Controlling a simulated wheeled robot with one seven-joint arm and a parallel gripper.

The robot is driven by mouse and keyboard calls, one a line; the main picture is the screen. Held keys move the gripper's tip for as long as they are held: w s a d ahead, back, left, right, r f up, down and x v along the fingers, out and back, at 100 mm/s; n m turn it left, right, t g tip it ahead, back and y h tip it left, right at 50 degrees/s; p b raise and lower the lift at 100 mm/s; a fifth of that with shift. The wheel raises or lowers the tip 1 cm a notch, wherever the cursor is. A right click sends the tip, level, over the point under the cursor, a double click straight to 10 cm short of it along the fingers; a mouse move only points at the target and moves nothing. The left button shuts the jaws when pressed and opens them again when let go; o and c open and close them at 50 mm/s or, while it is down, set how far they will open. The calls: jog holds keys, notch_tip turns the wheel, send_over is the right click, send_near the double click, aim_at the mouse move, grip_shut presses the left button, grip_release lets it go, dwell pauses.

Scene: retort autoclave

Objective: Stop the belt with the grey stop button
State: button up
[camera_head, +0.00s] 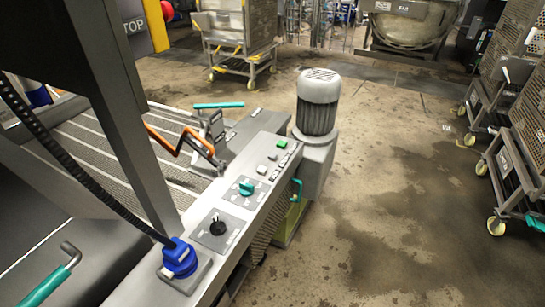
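A long grey control panel (232,222) runs along the near side of the belt (115,150). Near its far end are small grey buttons, one at the middle (272,157) and one closer (262,170). A green button (282,143) sits beyond them. Their labels are too small to read, so I cannot tell which grey one is the stop button. Nearer on the panel are a teal rotary switch (246,188) and a black knob (218,227). No part of my gripper shows. Whether the belt is running cannot be told.
A blue plug with a black cable (180,258) stands at the panel's near end. A grey motor (319,100) stands beyond the far end. A teal handle (296,190) juts from the panel's right side. Wheeled carts (520,150) line the right; the wet floor between is open.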

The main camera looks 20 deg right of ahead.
grip_shut()
dwell(0.3)
dwell(0.9)
